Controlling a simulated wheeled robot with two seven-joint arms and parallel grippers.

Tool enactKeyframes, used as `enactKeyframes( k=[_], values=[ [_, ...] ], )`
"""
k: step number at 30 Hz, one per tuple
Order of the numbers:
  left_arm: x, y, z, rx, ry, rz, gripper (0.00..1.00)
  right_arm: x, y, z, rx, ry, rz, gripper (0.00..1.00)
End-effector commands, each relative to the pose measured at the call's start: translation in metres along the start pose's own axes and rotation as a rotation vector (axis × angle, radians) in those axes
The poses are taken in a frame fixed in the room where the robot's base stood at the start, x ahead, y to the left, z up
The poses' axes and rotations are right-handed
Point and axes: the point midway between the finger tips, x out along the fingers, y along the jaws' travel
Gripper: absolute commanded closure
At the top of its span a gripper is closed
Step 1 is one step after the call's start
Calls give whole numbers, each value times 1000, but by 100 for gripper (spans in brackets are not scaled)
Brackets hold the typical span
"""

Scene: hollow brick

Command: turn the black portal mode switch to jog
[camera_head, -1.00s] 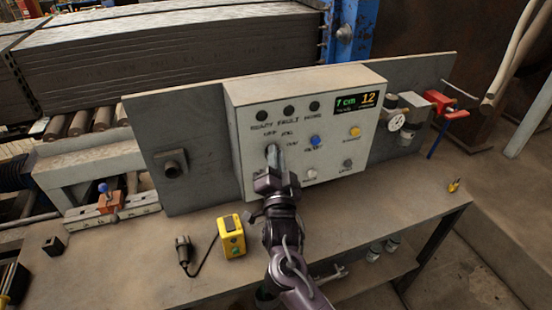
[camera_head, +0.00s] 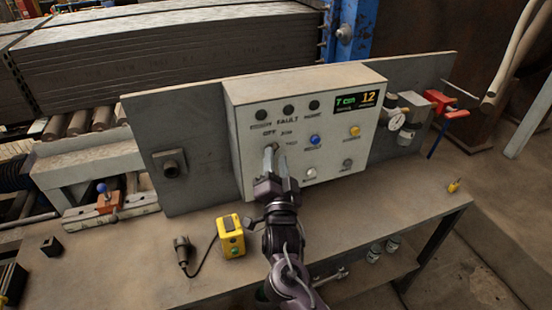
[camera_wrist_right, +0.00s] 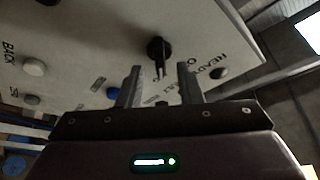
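The black mode switch (camera_wrist_right: 158,48) shows in the right wrist view as a round knob with a narrow bar. It is on the pale control panel (camera_head: 330,155), just ahead of my right gripper's fingertips. My right gripper (camera_head: 276,150) is open at the panel's lower left part, below the OFF and JOG lettering. In the right wrist view my right gripper's two fingers (camera_wrist_right: 159,72) stand apart with the knob beyond the gap; I see no grip on it. In the head view my fingers mostly hide the switch, so its setting is unclear. My left gripper is not in view.
A blue button (camera_head: 315,139), a yellow button (camera_head: 354,131) and a white button (camera_head: 311,173) sit right of the gripper. A lit display (camera_head: 356,100) is above. A yellow box (camera_head: 231,236) and a cabled plug (camera_head: 183,252) lie on the bench (camera_head: 130,265).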

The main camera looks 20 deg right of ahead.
Motion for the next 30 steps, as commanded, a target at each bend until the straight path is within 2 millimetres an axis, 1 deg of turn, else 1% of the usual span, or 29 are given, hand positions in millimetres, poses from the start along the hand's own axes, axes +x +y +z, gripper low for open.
enactKeyframes(
  k=[1,6,9,12,27,30],
  values=[
    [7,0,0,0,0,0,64,-11,4,3,3,-2,3,67],
    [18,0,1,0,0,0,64,-41,3,2,3,-1,2,67],
    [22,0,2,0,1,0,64,-54,3,2,2,-2,2,67],
    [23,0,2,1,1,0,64,-61,2,1,2,0,2,67],
    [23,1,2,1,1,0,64,-63,1,0,1,-1,1,67],
    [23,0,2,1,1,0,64,-64,4,3,-12,-32,13,67]
  ],
)
